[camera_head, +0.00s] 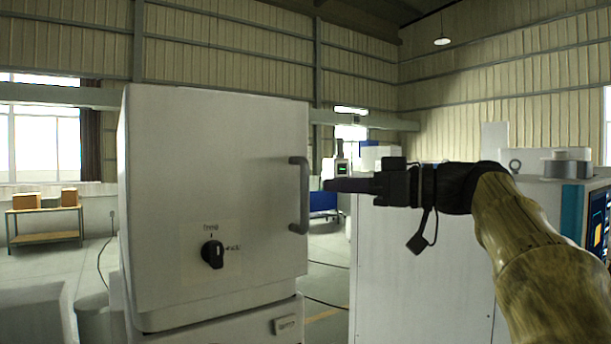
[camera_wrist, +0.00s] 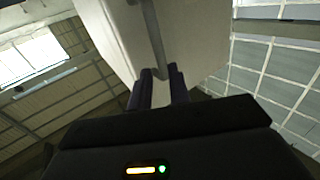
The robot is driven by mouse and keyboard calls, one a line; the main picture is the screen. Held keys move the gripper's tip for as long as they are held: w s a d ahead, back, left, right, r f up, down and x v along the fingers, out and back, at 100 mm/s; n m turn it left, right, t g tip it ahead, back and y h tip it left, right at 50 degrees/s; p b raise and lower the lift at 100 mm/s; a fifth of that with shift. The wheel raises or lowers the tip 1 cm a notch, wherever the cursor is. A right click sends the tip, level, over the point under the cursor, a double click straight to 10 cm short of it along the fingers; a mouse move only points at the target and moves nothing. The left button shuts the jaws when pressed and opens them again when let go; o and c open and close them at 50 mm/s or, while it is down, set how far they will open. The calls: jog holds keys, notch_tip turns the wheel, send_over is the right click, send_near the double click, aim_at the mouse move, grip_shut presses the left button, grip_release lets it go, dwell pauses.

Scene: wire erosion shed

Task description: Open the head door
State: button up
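The head door (camera_head: 215,190) is the large white front panel of a boxy cabinet, left of centre in the head view, and appears closed. A grey vertical bar handle (camera_head: 304,195) stands out near its right edge. My gripper (camera_head: 328,185) is just right of the handle, level with its middle, with a small gap in the picture. In the wrist view, the two dark fingers of my gripper (camera_wrist: 160,70) are apart and empty. The handle (camera_wrist: 152,30) runs down toward the space between the fingertips; I cannot tell how deep the gap is.
A black rotary knob (camera_head: 213,254) sits low on the door. A white cabinet (camera_head: 425,270) stands behind my arm, and a machine with a screen (camera_head: 597,225) is at the far right. A bench with boxes (camera_head: 45,238) stands far left. Open floor shows between the cabinets.

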jog(key=p, duration=0.2)
send_over(305, 222)
jog(key=shift+w, duration=0.45)
grip_shut()
